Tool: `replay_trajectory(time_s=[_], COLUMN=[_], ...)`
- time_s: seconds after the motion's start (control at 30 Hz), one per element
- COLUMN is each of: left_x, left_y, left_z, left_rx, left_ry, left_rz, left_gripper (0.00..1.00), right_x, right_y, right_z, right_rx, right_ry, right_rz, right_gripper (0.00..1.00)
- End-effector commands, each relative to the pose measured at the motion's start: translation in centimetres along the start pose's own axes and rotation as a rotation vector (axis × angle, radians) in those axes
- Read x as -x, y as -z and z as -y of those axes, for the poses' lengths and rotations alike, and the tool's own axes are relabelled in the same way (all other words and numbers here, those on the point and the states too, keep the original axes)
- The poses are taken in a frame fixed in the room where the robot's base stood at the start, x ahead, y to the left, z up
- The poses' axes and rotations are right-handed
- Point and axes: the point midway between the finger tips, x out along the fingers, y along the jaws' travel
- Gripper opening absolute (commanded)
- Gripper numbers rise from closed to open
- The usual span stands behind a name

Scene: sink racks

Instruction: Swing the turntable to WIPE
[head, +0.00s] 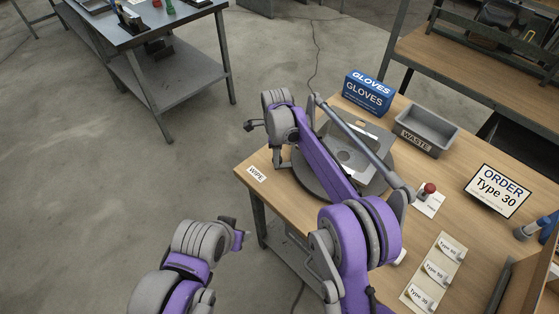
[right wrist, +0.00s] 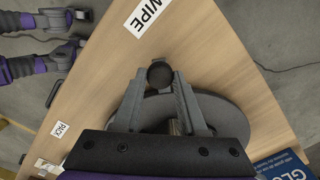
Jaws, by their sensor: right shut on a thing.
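The turntable (head: 312,184) is a round grey disc on the wooden table, with a square metal sink piece (head: 372,138) on top. My right arm crosses over it and hides part of it. In the right wrist view the disc (right wrist: 222,112) lies under the jaws. My right gripper (head: 283,163) is at the disc's edge near the white WIPE label (head: 257,174). In the right wrist view its fingers are shut on a dark round knob (right wrist: 160,75), and the WIPE label (right wrist: 149,15) lies just beyond. My left gripper (head: 240,237) is off the table's left side; its jaws are unclear.
A blue GLOVES box (head: 367,94), a grey WASTE bin (head: 426,131) and a red button (head: 429,188) stand around the turntable. An ORDER Type 30 sign (head: 497,190) is at right. Open floor lies left.

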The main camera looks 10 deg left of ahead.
Motion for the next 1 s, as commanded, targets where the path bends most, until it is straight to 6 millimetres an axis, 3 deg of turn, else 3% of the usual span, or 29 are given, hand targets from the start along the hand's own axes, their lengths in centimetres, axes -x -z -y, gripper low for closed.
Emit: replay_trajectory(time_s=[0.4,1.0], left_x=[1.4,1.6], left_y=[1.4,1.6], left_z=[0.0,0.0], left_rx=[0.0,0.0], left_ry=[0.0,0.0], left_rz=[-0.011,-0.013], left_gripper=[0.5,0.5], right_x=[0.2,0.2], right_y=[-0.5,-0.5], right_z=[3.1,3.9], right_rx=[-0.13,-0.166], right_ry=[0.002,0.006], right_rz=[-0.001,0.001], right_gripper=[0.0,0.0])
